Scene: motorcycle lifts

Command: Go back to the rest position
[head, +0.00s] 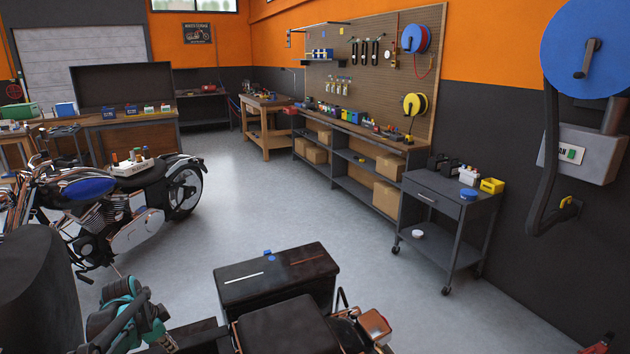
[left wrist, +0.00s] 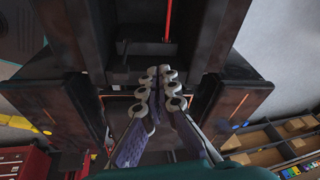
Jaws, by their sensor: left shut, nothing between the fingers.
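My left gripper (head: 140,318) shows at the lower left of the head view, its teal body beside a dark part of my arm. In the left wrist view its two fingers (left wrist: 162,82) are closed together with nothing between them. They point toward a dark motorcycle with box-like cases, one case on the left (left wrist: 45,108) and one on the right (left wrist: 235,105). In the head view a dark case (head: 275,282) with a small blue item on top stands near the bottom centre, behind a black seat (head: 288,328). My right gripper is not in view.
Another motorcycle (head: 105,210) stands at the left. A grey wheeled cart (head: 435,205) with small containers and a workbench (head: 365,132) line the right wall. A blue hose reel (head: 585,50) hangs at the upper right. The grey floor (head: 235,190) between them is clear.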

